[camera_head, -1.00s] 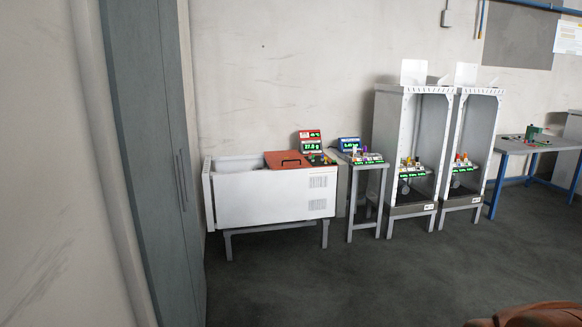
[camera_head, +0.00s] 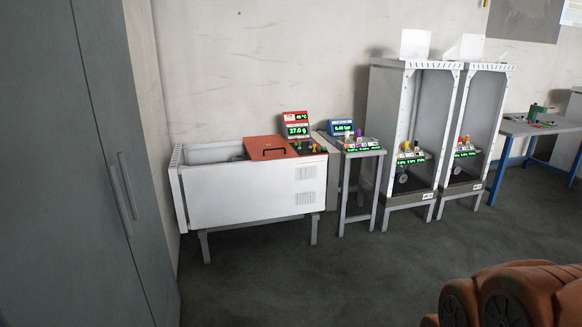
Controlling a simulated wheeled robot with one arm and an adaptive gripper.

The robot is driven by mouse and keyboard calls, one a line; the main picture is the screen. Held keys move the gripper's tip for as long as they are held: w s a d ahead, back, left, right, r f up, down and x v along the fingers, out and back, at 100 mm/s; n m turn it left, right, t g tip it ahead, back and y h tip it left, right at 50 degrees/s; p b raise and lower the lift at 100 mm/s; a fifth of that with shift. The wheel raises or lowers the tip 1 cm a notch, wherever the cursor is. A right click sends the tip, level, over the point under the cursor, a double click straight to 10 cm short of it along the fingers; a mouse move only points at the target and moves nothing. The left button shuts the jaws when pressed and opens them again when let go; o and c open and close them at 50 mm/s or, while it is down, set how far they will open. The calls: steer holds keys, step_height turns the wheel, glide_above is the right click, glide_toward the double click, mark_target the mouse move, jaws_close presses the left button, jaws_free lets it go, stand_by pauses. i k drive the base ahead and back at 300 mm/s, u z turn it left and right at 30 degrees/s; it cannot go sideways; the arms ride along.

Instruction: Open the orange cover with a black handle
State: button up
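The orange cover (camera_head: 262,146) lies shut and flat on top of a white bath unit (camera_head: 245,192), over the right part of its open basin. Its black handle (camera_head: 274,151) is a low bar on the cover's top. The basin left of the cover is open. A brown-orange part of my arm (camera_head: 525,290) shows at the lower right, well apart from the cover. My gripper's fingers are not in view.
A grey cabinet (camera_head: 85,160) stands close on the left. A small table (camera_head: 360,154) with bottles and displays stands right of the bath. Two tall white frames (camera_head: 389,95) and a blue-legged table (camera_head: 515,127) stand farther right. The floor (camera_head: 300,277) ahead is clear.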

mark_target(257, 148)
steer(key=u, duration=0.1)
steer(key=i, duration=1.8)
steer(key=u, duration=0.5)
steer(key=i, duration=1.7)
steer(key=u, duration=0.45)
steer(key=i, duration=1)
steer(key=u, duration=0.15)
